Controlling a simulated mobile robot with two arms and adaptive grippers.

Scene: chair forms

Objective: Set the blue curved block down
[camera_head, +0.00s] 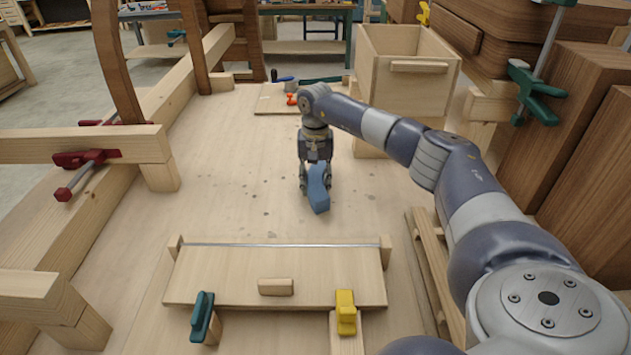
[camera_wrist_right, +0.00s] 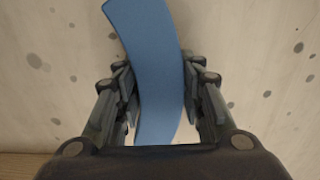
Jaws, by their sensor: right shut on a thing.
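The blue curved block (camera_head: 319,190) is between the fingers of my right gripper (camera_head: 314,188), over the middle of the wooden worktable. In the right wrist view the block (camera_wrist_right: 152,70) runs lengthwise between the two fingers (camera_wrist_right: 158,95), which close on its sides. Its curved far end reaches past the fingertips to the top edge of that view. The gripper points down. I cannot tell whether the block touches the tabletop (camera_head: 240,150) or hangs just above it. My left gripper is not in view.
A wooden panel (camera_head: 220,275) with a small handle lies at the front, with teal (camera_head: 202,315) and yellow (camera_head: 345,312) clamps near it. A wooden box (camera_head: 405,90) stands behind, right. A board (camera_head: 275,98) with small tools lies at the back. The tabletop around the gripper is clear.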

